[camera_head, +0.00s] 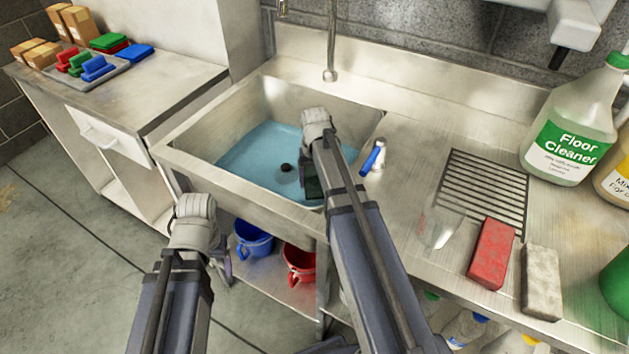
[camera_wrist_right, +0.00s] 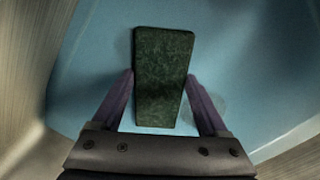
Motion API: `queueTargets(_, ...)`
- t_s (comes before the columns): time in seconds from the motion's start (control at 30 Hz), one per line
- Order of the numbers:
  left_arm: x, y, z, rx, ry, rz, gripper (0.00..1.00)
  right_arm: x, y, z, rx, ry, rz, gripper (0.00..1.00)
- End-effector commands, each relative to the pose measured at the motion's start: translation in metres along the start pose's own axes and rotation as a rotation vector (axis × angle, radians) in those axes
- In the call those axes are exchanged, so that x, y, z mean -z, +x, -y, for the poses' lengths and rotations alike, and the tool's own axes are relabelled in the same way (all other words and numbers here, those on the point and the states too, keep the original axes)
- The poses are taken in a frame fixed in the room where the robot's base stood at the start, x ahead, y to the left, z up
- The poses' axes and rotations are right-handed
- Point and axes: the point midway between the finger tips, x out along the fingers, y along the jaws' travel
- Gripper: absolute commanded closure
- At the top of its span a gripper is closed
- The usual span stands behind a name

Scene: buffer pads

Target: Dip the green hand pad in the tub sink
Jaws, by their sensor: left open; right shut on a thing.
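The tub sink (camera_head: 238,163) is a metal basin with blue water (camera_head: 262,152) in it and a dark drain spot on its floor. My right gripper (camera_head: 311,186) is over the right part of the basin. It is shut on the green hand pad (camera_wrist_right: 163,75), a dark green block between its two fingers in the right wrist view. In the head view only a dark bit of the pad (camera_head: 313,187) shows beside my arm. The blue water lies behind the pad; whether the pad touches it I cannot tell. My left gripper (camera_head: 222,262) is in front of the sink, largely hidden by its wrist.
A faucet (camera_head: 331,72) hangs over the sink's back. A red pad (camera_head: 491,254), a pale pad (camera_head: 541,282), a clear cup (camera_head: 440,227) and a cleaner jug (camera_head: 575,130) occupy the right counter. Buckets (camera_head: 253,238) stand below.

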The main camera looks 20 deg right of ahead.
Motion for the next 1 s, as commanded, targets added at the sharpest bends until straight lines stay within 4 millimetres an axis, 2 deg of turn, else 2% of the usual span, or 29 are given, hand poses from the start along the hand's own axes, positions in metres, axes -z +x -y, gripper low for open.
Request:
queueTargets(0.47,0.000,-0.003,0.000,0.000,0.000,0.000,0.27,0.000,-0.003,0.000,0.000,0.000,0.000,0.79)
queueTargets(1.0,-0.004,-0.061,0.006,0.000,0.000,0.000,0.27,0.000,-0.061,0.000,0.000,0.000,0.000,0.79)
